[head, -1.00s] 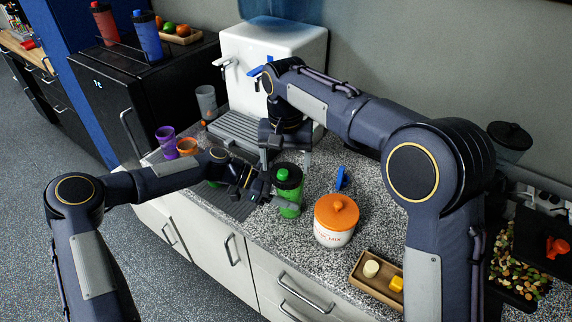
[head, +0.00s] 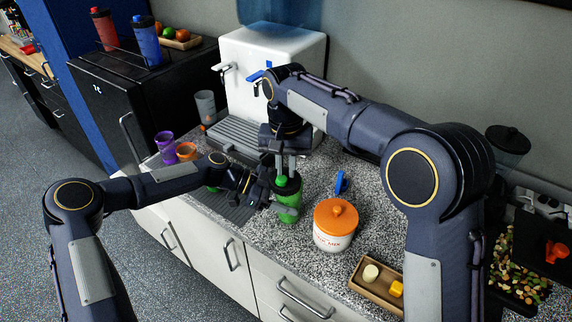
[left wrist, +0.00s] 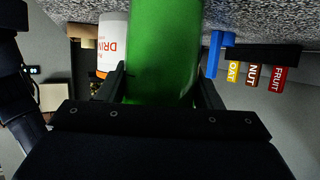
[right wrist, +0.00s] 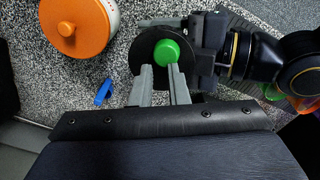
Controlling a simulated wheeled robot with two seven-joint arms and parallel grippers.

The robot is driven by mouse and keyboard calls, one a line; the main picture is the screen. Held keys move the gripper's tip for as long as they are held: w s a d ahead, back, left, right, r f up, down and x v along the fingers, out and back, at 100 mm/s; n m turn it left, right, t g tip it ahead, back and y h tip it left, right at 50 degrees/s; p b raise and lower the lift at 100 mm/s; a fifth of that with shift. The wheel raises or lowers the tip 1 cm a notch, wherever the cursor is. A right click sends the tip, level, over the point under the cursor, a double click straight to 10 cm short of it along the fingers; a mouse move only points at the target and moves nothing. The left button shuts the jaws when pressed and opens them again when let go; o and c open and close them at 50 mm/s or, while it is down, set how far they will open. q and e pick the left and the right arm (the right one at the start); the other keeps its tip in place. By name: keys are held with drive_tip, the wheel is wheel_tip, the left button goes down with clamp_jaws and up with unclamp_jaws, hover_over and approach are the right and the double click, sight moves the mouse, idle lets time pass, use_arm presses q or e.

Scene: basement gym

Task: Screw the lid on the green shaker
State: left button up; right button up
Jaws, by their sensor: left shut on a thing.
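The green shaker (head: 290,214) stands upright on the speckled counter, and its green body fills the middle of the left wrist view (left wrist: 163,50). A black lid with a green cap (right wrist: 166,52) sits on its top; whether it is threaded tight I cannot tell. My left gripper (head: 282,203) is shut on the shaker's body from the side. My right gripper (head: 286,168) points down just over the lid. In the right wrist view its fingers (right wrist: 160,72) are apart, with the tips by the green cap; contact is not clear.
A white jar with an orange lid (head: 335,222) stands close right of the shaker, with a blue item (head: 341,182) behind it. A wooden tray (head: 360,285) lies at the front right. The white water dispenser (head: 255,60) and its grille stand behind. Purple and orange cups (head: 186,151) are left.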

sight(286, 177)
use_arm(q)
drive_tip(key=shift+r, duration=0.1)
use_arm(e)
drive_tip(key=shift+f, duration=0.5)
drive_tip(key=shift+r, duration=0.1)
drive_tip(key=shift+r, duration=1.95)
use_arm(q)
drive_tip(key=o, duration=1.5)
